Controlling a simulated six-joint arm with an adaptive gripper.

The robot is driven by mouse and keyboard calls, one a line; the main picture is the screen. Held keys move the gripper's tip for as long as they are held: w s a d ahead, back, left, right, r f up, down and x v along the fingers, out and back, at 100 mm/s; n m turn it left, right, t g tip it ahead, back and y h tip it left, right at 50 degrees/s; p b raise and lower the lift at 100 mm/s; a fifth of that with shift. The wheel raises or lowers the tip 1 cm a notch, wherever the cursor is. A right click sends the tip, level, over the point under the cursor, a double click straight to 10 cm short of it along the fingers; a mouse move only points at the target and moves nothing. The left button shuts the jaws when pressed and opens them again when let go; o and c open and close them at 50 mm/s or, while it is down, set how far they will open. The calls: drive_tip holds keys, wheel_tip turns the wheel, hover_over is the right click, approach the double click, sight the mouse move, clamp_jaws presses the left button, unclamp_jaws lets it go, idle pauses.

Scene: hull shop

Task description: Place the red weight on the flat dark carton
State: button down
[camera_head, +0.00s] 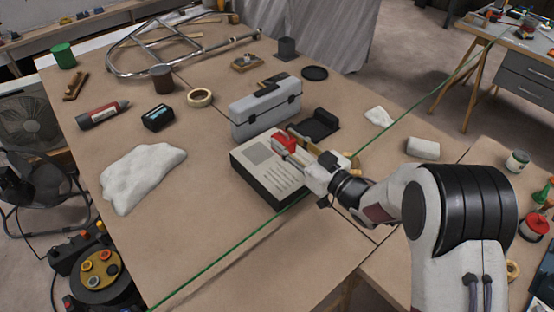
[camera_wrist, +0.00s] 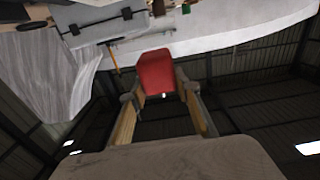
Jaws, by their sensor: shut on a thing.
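The red weight (camera_head: 283,142) is held between the fingers of my gripper (camera_head: 291,147). In the wrist view the red weight (camera_wrist: 156,72) sits between the two fingertips (camera_wrist: 160,92). A flat carton with dark sides and a pale printed top (camera_head: 264,178) lies on the table. In the head view the weight overlaps the carton's far right part; I cannot tell whether it touches the top or hangs above it. My gripper and wrist hide the carton's right edge.
A grey toolbox (camera_head: 266,108) stands just behind the carton. A black object (camera_head: 318,125) lies behind my gripper. A white crumpled cloth (camera_head: 142,175) lies at left, and a green line (camera_head: 235,256) runs across the table's front.

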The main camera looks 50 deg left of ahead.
idle(0.3)
hover_over(286, 179)
drive_tip(key=shift+w+f, duration=0.1)
drive_tip(key=shift+f, duration=2.95)
drive_tip(key=shift+f, duration=1.85)
drive_tip(key=shift+f, duration=0.1)
drive_tip(key=c, duration=1.5)
unclamp_jaws()
drive_tip(key=shift+f, duration=0.1)
drive_tip(key=d, duration=1.2)
